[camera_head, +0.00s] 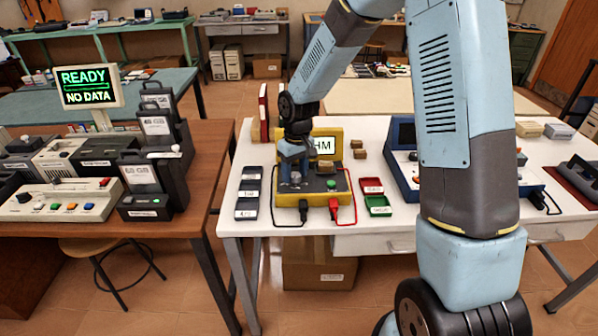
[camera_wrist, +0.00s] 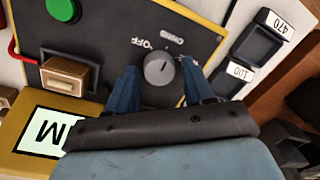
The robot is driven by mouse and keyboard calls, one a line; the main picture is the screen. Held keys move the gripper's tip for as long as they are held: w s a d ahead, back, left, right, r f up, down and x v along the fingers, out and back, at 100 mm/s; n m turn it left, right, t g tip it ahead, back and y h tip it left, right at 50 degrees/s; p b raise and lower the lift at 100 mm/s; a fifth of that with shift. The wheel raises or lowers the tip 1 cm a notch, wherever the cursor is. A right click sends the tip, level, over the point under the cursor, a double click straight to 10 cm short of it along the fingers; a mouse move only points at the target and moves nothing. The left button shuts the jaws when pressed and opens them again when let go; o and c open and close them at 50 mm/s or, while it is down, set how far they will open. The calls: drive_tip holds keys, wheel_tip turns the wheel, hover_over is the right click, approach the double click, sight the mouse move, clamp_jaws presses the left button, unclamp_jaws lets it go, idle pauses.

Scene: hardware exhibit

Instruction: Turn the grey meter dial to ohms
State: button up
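The yellow meter (camera_head: 340,196) stands on the white table, with a dark front panel and a display partly hidden by my arm, showing "HM". In the wrist view its round grey dial (camera_wrist: 159,68) has a pale pointer mark. The labels OFF (camera_wrist: 143,44) and OHMS (camera_wrist: 172,40) sit on the panel near the dial's upper edge in that picture. I cannot tell surely which label the mark points to. My gripper (camera_wrist: 160,78) is open, its two blue fingers either side of the dial. Whether they touch it is unclear. In the head view my gripper (camera_head: 293,166) is low over the meter's left part.
A green button (camera_wrist: 63,9) and a brown block in a holder (camera_wrist: 66,76) are on the panel. Boxes labelled 470 (camera_wrist: 262,36) and 100 (camera_wrist: 236,72) lie beside the meter. Red (camera_head: 371,186) and green trays (camera_head: 378,205) stand right of it. Black and red leads run at its front.

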sight(298, 173)
drive_tip(key=shift+o, duration=0.7)
wheel_tip(298, 173, up, 14)
drive_tip(key=shift+w+d+f, duration=0.2)
drive_tip(key=shift+w+d, duration=0.05)
drive_tip(key=shift+d, duration=0.15)
drive_tip(key=s+d+r+m+t, duration=0.3)
drive_tip(key=s+d+r, duration=0.8)
drive_tip(key=r, duration=0.1)
drive_tip(key=s+d+r+m+t, duration=0.1)
drive_tip(key=s+d, duration=0.3)
drive_tip(key=s, duration=0.3)
drive_tip(key=s+d+r+m+t, duration=0.1)
drive_tip(key=s+d+r+m, duration=0.1)
drive_tip(key=s, duration=0.6)
drive_tip(key=shift+s+d+r+t+h, duration=0.2)
drive_tip(key=shift+d+t+h, duration=0.15)
drive_tip(key=shift+d, duration=0.5)
